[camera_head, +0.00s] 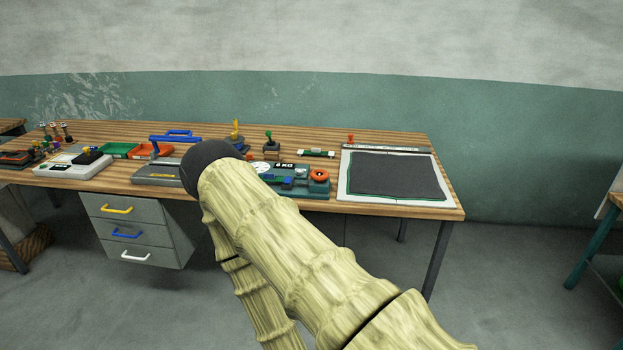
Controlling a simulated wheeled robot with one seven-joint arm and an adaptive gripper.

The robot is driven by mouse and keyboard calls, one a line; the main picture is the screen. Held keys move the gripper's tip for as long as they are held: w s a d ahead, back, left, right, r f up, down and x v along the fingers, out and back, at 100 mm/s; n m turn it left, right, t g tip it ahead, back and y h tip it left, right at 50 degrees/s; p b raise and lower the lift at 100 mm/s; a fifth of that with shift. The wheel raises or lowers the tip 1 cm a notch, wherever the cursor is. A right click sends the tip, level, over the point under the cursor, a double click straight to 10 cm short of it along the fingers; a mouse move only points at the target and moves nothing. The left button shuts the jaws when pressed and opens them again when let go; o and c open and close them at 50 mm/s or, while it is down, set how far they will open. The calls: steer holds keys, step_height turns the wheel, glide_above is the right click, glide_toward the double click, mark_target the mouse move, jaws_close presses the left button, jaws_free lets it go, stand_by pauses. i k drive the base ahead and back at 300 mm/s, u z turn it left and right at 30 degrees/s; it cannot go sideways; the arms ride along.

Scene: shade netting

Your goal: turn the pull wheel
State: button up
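An orange wheel (319,175) with a dark centre sits at the right end of a teal device (316,190) on the workbench. It looks like the pull wheel. The device carries a round white dial (260,167) and a small sign that seems to read "6 KG". My arm crosses in front of the bench and hides the device's left and lower parts. My gripper is not in view; the dark rounded part at the top of my arm looks like a joint. Nothing visible touches the wheel.
A white board with dark netting (395,175) lies right of the wheel on the wooden bench (440,207). Left are a grey press-like tool (160,175), green and orange trays (120,150) and a white device (72,165). Grey drawers (135,228) stand underneath.

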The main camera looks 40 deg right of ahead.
mark_target(319, 175)
steer(key=z, duration=0.55)
steer(key=i, duration=0.55)
steer(key=z, duration=0.5)
